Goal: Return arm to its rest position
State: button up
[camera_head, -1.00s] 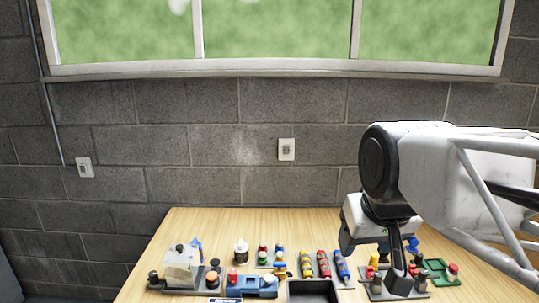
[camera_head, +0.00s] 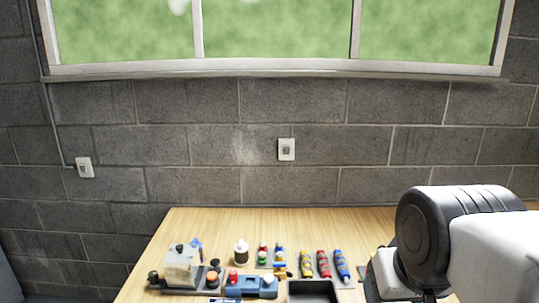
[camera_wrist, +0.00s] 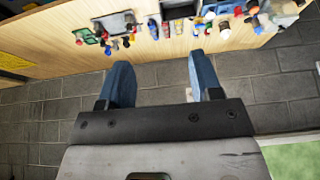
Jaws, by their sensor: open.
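My gripper shows in the wrist view (camera_wrist: 163,85), with two blue fingers spread apart and nothing between them. It is open and points over the edge of the wooden table (camera_wrist: 60,45), with stone wall or floor behind it. In the head view, my arm's dark and white wrist end is at the lower right, and the gripper fingers are out of sight there. The wooden table (camera_head: 190,225) stands against the wall, clear of the part of the arm that shows.
A grey block wall (camera_head: 215,145) with a window stands behind. The table's back strip is clear.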

notch_tip(320, 180, down, 8)
jog(key=g, duration=0.2)
jog(key=shift+w+d+r, duration=0.15)
jog(key=shift+w+r, duration=0.1)
jog(key=shift+w, duration=0.2)
